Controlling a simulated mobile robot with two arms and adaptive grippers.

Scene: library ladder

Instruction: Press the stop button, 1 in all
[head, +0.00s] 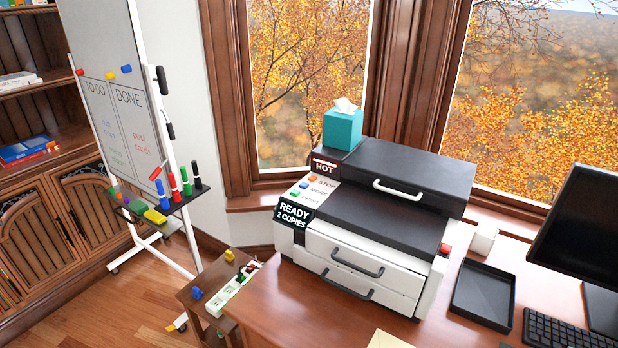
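A white and dark grey printer (335,243) stands on the wooden desk. Its control panel at the left has three small buttons in a slanted row. The stop button (312,178) is orange-red, beside the word STOP. Below it are a blue button (304,186) beside MORE and a green button (295,194) beside PRINT. The small print is hard to read. A black display (295,214) reads READY 2 COPIES. A sign above the panel reads HOT. Neither of my grippers is in view, and nothing covers the panel.
A teal tissue box (342,130) stands behind the panel. A black tray (484,294), monitor (585,225) and keyboard (565,332) are to the right. A whiteboard (110,90) stands left. The desk's front left is clear.

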